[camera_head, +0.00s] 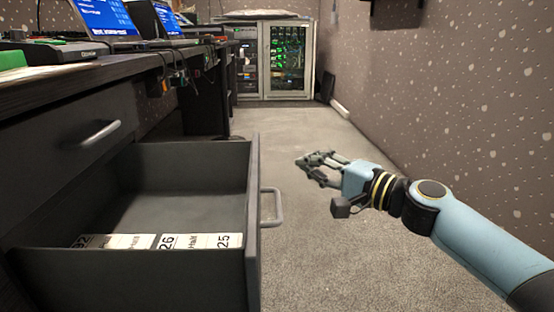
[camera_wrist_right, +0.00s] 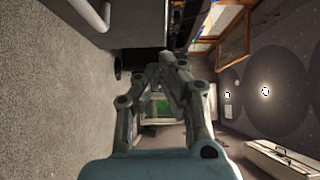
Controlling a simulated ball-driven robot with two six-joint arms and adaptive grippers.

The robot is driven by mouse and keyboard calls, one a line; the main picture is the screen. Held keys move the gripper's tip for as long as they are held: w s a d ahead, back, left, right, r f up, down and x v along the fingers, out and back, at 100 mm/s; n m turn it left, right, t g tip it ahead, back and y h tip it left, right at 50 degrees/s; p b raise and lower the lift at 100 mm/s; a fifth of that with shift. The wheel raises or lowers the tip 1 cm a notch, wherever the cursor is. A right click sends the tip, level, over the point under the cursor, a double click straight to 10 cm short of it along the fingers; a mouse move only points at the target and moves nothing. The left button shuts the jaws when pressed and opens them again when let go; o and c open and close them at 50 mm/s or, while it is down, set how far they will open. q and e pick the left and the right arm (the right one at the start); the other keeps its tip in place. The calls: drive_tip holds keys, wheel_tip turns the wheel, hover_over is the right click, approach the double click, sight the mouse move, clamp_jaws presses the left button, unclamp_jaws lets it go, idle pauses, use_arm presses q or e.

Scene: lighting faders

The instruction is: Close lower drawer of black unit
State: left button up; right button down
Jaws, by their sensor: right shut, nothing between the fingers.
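The black unit (camera_head: 60,150) stands at the left in the head view. Its lower drawer (camera_head: 252,225) is pulled well out, with a grey bar handle (camera_head: 279,207) on its front. White labelled cards (camera_head: 130,241) lie inside it. The upper drawer handle (camera_head: 102,132) sits above on a front that looks closed. My right gripper (camera_head: 306,160) is to the right of and beyond the drawer handle, apart from it. Its fingers are together and empty. They also show in the right wrist view (camera_wrist_right: 168,68). My left gripper is not in view.
Laptops (camera_head: 105,18) and cables crowd the desk top at upper left. A glass-door cabinet with green lights (camera_head: 287,60) stands at the far end. A speckled wall (camera_head: 450,90) bounds the right side. The carpet (camera_head: 300,120) between is clear.

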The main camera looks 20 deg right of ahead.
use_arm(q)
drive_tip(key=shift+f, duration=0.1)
use_arm(e)
drive_tip(key=w+a, duration=0.4)
drive_tip(key=a, duration=0.1)
drive_tip(key=shift+w+a, duration=0.15)
drive_tip(key=shift+a, duration=0.15)
